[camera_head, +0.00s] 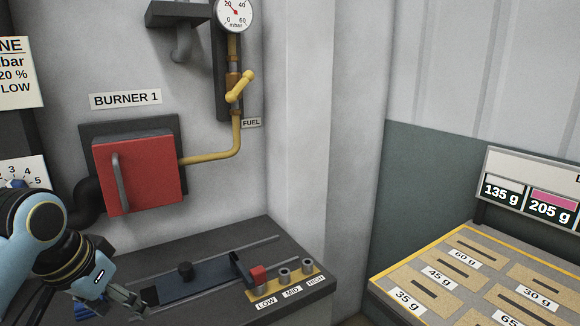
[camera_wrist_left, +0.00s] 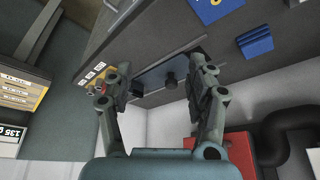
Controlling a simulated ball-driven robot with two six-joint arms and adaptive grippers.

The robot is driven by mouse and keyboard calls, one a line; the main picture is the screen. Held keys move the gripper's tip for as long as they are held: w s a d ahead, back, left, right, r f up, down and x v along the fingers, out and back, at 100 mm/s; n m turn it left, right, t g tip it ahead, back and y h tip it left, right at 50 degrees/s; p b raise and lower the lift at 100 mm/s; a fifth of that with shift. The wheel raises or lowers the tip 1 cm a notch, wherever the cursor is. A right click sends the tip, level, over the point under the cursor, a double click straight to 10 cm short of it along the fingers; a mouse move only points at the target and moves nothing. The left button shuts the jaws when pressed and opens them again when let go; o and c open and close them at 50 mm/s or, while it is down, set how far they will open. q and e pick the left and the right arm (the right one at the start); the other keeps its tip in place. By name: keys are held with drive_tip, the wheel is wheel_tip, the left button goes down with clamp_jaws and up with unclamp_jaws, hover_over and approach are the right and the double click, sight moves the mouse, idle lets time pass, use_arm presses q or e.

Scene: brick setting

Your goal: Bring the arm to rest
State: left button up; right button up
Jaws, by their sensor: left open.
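My left arm comes in from the left edge in the head view. Its gripper (camera_head: 128,300) is low over the left part of the dark bench top. In the left wrist view the two fingers of this gripper (camera_wrist_left: 160,82) stand wide apart with nothing between them. My right gripper is in neither view.
A red burner box (camera_head: 150,172) with a grey handle is on the wall. A yellow valve handle (camera_head: 240,86) sits below the gauge (camera_head: 234,13). A slotted weight tray (camera_head: 400,268) is at right.

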use_arm(q)
drive_tip(key=s+f+n+y, duration=0.1)
drive_tip(key=s+n+y, duration=0.1)
drive_tip(key=s, duration=2)
wheel_tip(320, 180, down, 32)
drive_tip(key=s+a+g+b, duration=0.1)
drive_tip(key=a+g+b, duration=0.15)
drive_tip(key=b, duration=0.45)
drive_tip(key=s+f+b, duration=0.4)
drive_tip(key=s+f, duration=0.5)
drive_tip(key=f, duration=0.3)
drive_tip(key=s+a+f+g+b, duration=0.1)
drive_tip(key=s+f+b, duration=0.2)
drive_tip(key=s+f, duration=0.7)
wheel_tip(320, 180, down, 3)
drive_tip(key=shift+s+a+f+b, duration=0.1)
drive_tip(key=shift+s+a+b, duration=0.15)
drive_tip(key=shift+a+b, duration=0.1)
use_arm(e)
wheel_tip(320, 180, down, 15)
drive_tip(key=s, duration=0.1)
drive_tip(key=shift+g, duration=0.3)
use_arm(q)
drive_tip(key=shift+d, duration=0.1)
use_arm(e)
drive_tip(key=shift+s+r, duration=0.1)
